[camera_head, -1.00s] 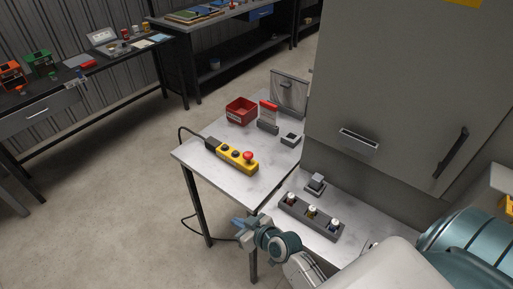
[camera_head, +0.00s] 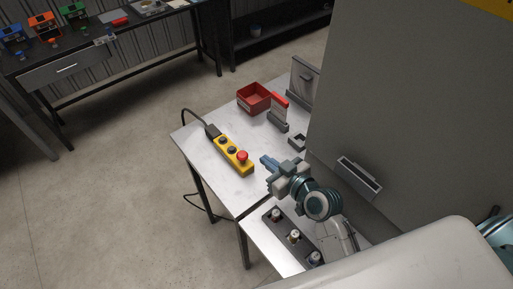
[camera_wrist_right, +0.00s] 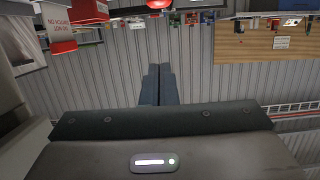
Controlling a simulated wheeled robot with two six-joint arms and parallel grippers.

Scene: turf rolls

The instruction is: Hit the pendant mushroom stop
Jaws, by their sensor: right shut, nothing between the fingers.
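The yellow pendant box (camera_head: 234,158) lies on the white table, with a red mushroom stop (camera_head: 243,156) at its near end and dark buttons along the rest. A black cable leaves its far end. My right gripper (camera_head: 265,160) is shut and empty, its blue fingers pointing left, a short way right of the mushroom stop and apart from it in the picture. Its shut fingers (camera_wrist_right: 159,72) also show in the right wrist view. A red shape at that view's top edge is cut off, so I cannot tell if it is the stop. My left gripper is not in view.
A red bin (camera_head: 254,97) and a red-topped grey holder (camera_head: 279,110) stand behind the pendant. A grey strip with several knobs (camera_head: 293,236) lies nearer. A tall grey cabinet (camera_head: 420,110) blocks the right.

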